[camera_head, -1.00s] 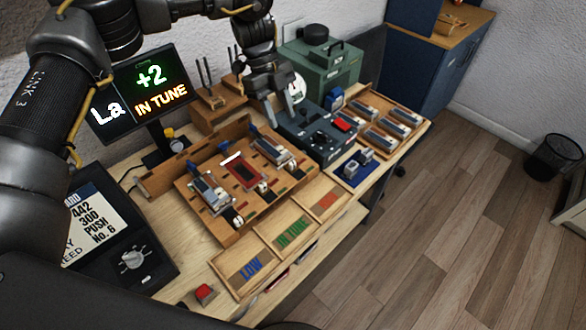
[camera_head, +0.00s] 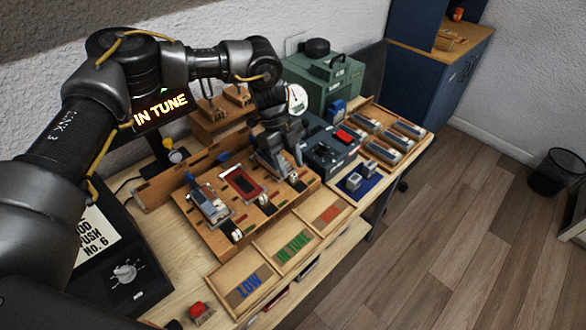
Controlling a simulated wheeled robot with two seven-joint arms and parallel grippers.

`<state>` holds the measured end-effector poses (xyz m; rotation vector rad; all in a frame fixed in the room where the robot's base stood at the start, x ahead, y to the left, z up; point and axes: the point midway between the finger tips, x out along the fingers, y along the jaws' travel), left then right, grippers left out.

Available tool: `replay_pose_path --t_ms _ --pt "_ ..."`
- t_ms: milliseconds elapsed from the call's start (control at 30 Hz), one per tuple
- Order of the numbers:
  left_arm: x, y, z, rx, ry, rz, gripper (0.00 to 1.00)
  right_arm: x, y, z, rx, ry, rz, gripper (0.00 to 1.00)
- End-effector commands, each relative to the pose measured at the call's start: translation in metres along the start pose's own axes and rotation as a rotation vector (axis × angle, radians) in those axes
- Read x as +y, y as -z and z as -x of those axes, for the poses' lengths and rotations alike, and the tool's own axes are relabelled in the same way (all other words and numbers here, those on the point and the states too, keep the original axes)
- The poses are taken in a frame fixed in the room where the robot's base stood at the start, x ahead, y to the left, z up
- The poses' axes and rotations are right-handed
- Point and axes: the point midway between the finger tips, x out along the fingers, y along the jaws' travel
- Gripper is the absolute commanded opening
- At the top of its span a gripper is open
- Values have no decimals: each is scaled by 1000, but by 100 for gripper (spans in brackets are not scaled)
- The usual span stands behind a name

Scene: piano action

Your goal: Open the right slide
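The wooden piano-action fixture (camera_head: 262,222) stands on the table and carries a row of units. The left slide unit (camera_head: 208,203) is metallic grey, and a dark red piece (camera_head: 242,184) sits in the middle. The right slide unit (camera_head: 272,165) is at the fixture's right end, partly hidden by my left gripper. My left gripper (camera_head: 283,158) points down at this right unit, over its upper part. Its fingers are small and dark here; I cannot tell whether they touch the slide or how far apart they are. My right gripper is not in view.
In front are trays marked LOW (camera_head: 250,286) and IN TUNE (camera_head: 291,248), plus another with a red label. A dark box with a red button (camera_head: 345,135), a green case (camera_head: 325,82) and a tray of metal parts (camera_head: 391,132) stand right. My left arm partly covers the tuner screen (camera_head: 160,108).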

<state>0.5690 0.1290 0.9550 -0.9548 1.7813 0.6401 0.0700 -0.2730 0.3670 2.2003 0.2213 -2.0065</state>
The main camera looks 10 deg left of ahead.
Motion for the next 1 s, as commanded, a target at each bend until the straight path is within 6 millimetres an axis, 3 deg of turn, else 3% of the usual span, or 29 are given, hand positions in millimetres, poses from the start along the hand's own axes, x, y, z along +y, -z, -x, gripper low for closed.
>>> replay_pose_path --t_ms 233,567,900,1000 --pt "0 1 -26 0 -1 0 40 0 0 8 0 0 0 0" --pt "0 0 -31 0 1 0 40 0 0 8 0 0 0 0" --pt "0 0 -31 0 1 0 0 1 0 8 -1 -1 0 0" --pt "0 0 -31 0 0 0 0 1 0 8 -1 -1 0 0"
